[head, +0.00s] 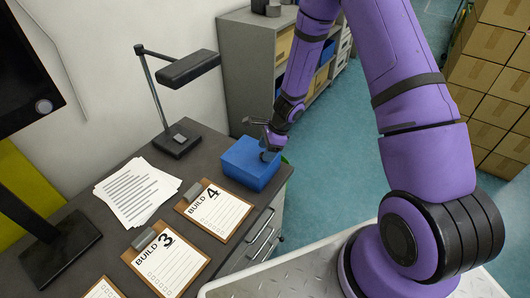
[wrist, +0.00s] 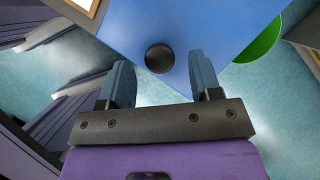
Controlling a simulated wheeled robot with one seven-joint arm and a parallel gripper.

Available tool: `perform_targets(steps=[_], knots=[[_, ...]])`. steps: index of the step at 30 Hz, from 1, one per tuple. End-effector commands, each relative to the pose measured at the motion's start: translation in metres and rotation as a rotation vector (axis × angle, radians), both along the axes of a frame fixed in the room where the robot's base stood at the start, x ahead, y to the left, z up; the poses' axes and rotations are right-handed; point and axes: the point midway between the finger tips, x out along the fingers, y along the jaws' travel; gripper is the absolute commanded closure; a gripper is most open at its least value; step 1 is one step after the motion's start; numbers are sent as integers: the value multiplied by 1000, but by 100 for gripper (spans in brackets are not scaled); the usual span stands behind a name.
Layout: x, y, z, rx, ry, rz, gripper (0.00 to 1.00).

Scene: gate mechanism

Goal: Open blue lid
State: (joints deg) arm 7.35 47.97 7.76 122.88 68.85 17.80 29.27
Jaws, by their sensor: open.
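The blue lid (head: 245,158) tops a blue box at the far right corner of the dark desk. It looks closed in the head view. In the wrist view the blue lid (wrist: 205,25) fills the upper middle, with a round black knob (wrist: 160,58) on it. My gripper (head: 268,146) is at the right side of the box in the head view. In the wrist view my gripper (wrist: 159,68) is open, one finger on each side of the knob in the picture. I cannot tell whether the fingers touch the knob or the lid.
Clipboards marked BUILD 4 (head: 214,208) and BUILD 3 (head: 165,262), loose papers (head: 137,192) and a desk lamp (head: 177,140) are on the desk. A green round part (wrist: 260,42) shows beside the box. A grey shelf (head: 247,75) stands behind; cardboard boxes (head: 490,85) are stacked at right.

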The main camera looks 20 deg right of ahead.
Motion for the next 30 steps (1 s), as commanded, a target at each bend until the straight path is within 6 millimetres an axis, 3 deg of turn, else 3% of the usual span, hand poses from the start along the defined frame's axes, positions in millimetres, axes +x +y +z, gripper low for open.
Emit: perform_targets(steps=[6,15,23,30], knots=[[1,5,-12,0,1,-1,42],[1,6,-14,0,0,0,42],[1,6,-14,0,0,0,100],[1,6,-13,-3,3,2,100]])
